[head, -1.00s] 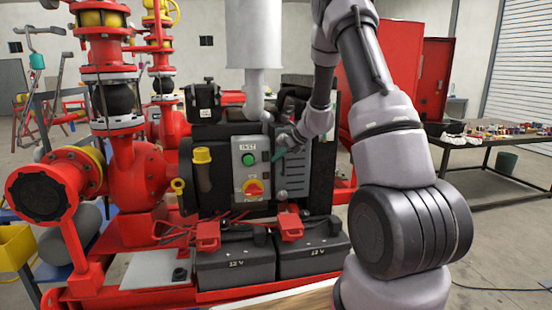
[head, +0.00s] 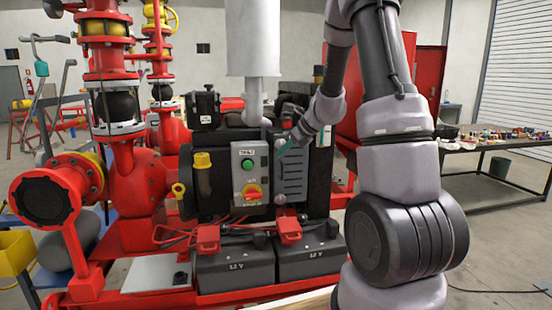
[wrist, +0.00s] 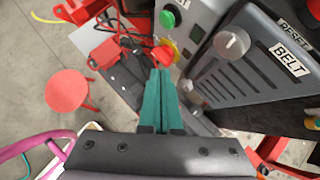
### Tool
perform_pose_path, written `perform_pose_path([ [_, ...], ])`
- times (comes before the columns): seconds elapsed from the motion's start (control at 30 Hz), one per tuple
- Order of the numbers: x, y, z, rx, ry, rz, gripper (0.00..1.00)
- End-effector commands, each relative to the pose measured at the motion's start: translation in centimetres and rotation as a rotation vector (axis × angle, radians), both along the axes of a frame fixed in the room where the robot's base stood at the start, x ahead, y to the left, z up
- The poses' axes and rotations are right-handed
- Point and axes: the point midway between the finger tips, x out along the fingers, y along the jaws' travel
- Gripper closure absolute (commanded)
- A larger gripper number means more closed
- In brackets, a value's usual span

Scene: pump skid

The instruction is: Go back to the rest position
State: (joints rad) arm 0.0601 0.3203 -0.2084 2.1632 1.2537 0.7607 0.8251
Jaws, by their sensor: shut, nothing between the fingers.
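My gripper (head: 281,153) is in front of the engine's right side, near the louvred grey panel (head: 291,178). In the wrist view its teal fingers (wrist: 160,75) are together and hold nothing. Their tips appear close to the red and yellow rotary switch (wrist: 166,52); whether they touch it I cannot tell. The grey control box (head: 237,178) carries a green button (head: 247,164) and that switch. My arm is bent, with its upper links raised at the right of the head view.
Two 12 V batteries (head: 235,269) with red terminal covers sit low before the engine. A red pump and pipes (head: 140,190) stand left. The wrist view shows a panel marked BELT with a knob (wrist: 231,43) close right of the fingers. A cluttered table (head: 505,143) stands at the right.

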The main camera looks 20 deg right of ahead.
Motion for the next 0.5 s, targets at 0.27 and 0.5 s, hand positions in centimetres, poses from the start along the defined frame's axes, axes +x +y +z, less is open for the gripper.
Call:
perform_pose_path([
  [0.27,-1.6,1.2,2.5,-0.050,-0.050,0.095,1.00],
  [0.5,-9.1,5.0,10.2,-0.329,-0.270,0.529,1.00],
])
